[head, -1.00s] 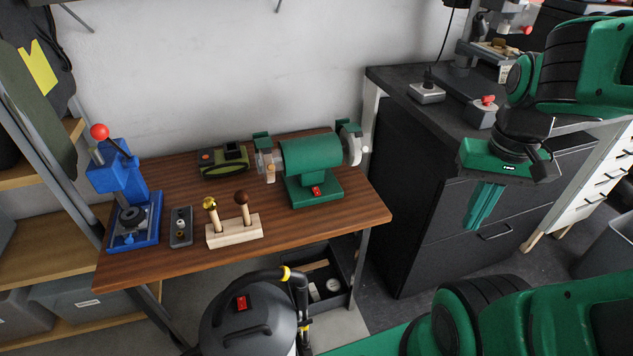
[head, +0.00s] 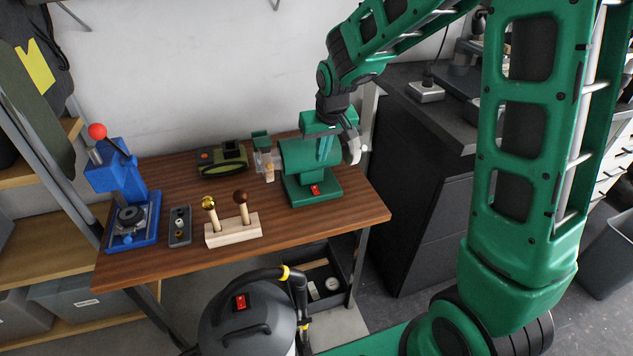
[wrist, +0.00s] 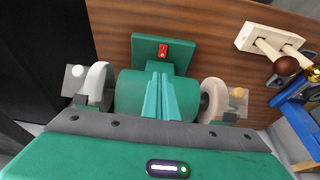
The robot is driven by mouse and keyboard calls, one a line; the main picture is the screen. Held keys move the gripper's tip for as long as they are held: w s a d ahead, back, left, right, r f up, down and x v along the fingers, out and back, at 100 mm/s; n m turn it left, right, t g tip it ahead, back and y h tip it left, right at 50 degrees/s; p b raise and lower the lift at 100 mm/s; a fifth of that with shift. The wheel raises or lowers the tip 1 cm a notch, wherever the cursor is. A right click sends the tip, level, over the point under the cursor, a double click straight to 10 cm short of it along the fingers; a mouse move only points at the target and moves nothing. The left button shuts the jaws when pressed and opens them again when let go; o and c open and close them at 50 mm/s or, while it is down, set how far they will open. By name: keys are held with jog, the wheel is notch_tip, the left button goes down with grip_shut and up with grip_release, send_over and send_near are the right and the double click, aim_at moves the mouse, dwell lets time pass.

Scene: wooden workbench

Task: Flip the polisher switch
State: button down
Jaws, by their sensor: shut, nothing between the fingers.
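The polisher (head: 297,166) is a green bench machine with a wheel at each end, on the right part of the wooden workbench. Its red switch (head: 315,189) is on the front of its green base; in the wrist view the switch (wrist: 164,50) shows at the top middle. My gripper (head: 325,150) is shut and empty, over the polisher's body. In the wrist view its teal fingers (wrist: 164,78) lie in front of the body, pointing toward the base, short of the switch in the picture. Whether they touch the body cannot be told.
The workbench (head: 330,215) also holds a wooden block with two knobbed handles (head: 232,231), a grey button box (head: 180,226), a blue press (head: 125,180) and a green-black tool (head: 222,160). A vacuum (head: 245,320) stands in front. A dark cabinet (head: 430,200) is at right.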

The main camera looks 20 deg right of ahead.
aim_at(315, 187)
jog(key=shift+w, duration=0.1)
jog(key=x, duration=1.4)
jog(key=shift+s+f, duration=0.15)
jog(key=shift+s, duration=0.3)
